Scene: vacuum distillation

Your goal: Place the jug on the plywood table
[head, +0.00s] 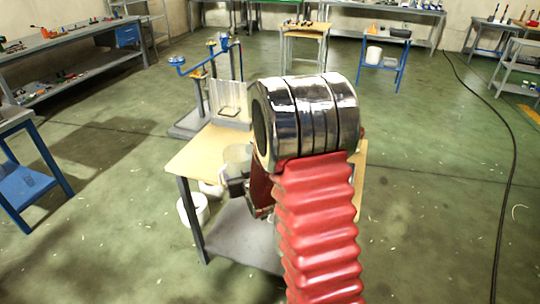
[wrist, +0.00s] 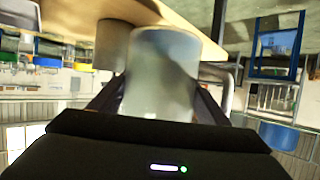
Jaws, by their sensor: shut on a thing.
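The jug (head: 237,154) is pale and translucent, and in the head view it overlaps the front part of the plywood table (head: 200,153). My gripper (head: 240,184) is shut on the jug, partly hidden behind my red arm. In the wrist view the jug (wrist: 162,75) stands between the two fingers of my gripper (wrist: 158,103), with a handle-like curve at its right. The tan table board (wrist: 185,18) shows behind it at the top. I cannot tell whether the jug touches the table. My arm hides the table's right part.
A white bucket (head: 193,210) is by the table's left leg. A stand with blue parts (head: 212,95) is behind the table. A blue bench (head: 30,180) is at far left. A black cable (head: 508,150) runs along the floor at right. The table's left top looks clear.

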